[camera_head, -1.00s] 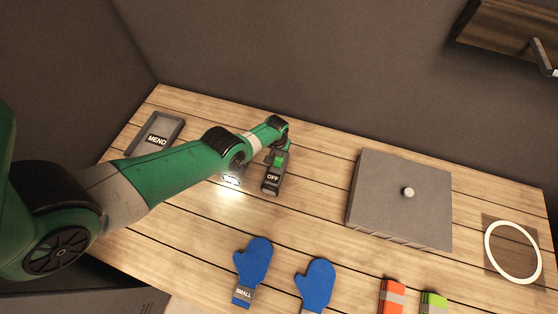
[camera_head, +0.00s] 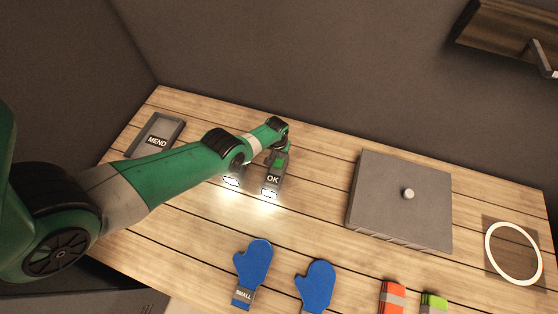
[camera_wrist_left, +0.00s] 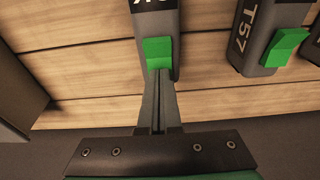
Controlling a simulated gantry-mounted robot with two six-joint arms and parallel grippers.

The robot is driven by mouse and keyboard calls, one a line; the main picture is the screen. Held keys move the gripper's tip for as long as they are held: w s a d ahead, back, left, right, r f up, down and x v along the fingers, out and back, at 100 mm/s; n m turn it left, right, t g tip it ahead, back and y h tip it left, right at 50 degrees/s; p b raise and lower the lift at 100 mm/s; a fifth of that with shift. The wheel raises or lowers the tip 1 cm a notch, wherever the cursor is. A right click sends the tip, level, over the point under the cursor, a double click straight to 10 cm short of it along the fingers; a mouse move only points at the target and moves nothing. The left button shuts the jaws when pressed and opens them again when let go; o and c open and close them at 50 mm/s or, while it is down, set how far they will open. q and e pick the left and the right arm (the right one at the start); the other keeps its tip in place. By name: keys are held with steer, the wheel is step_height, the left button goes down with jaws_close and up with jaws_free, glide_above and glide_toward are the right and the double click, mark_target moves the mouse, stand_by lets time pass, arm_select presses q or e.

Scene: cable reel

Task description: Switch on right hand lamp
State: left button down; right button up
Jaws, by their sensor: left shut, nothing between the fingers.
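The right hand lamp (camera_head: 271,186) is a dark grey block on the bench. Its label reads OK and its front end glows onto the wood. In the left wrist view the same lamp (camera_wrist_left: 150,18) carries a green switch (camera_wrist_left: 157,52). My left gripper (camera_wrist_left: 160,75) is shut and empty, its fingertips at the edge of that switch, seemingly touching it. In the head view the left gripper (camera_head: 279,156) is over the lamp's back end. A second lamp (camera_head: 232,180), also lit, stands to the left, partly hidden by my arm; in the wrist view this lamp (camera_wrist_left: 262,35) reads T57.
A grey tray marked MEND (camera_head: 172,130) lies at the back left. A grey box with a knob (camera_head: 390,205) and a white ring (camera_head: 490,255) are at the right. Blue mitts (camera_head: 254,265) and orange and green bundles (camera_head: 392,292) lie in front. Bare wood surrounds the lamps.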

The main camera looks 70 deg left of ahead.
step_height(320, 180, up, 6)
steer(key=p, duration=0.5)
stand_by(0.4)
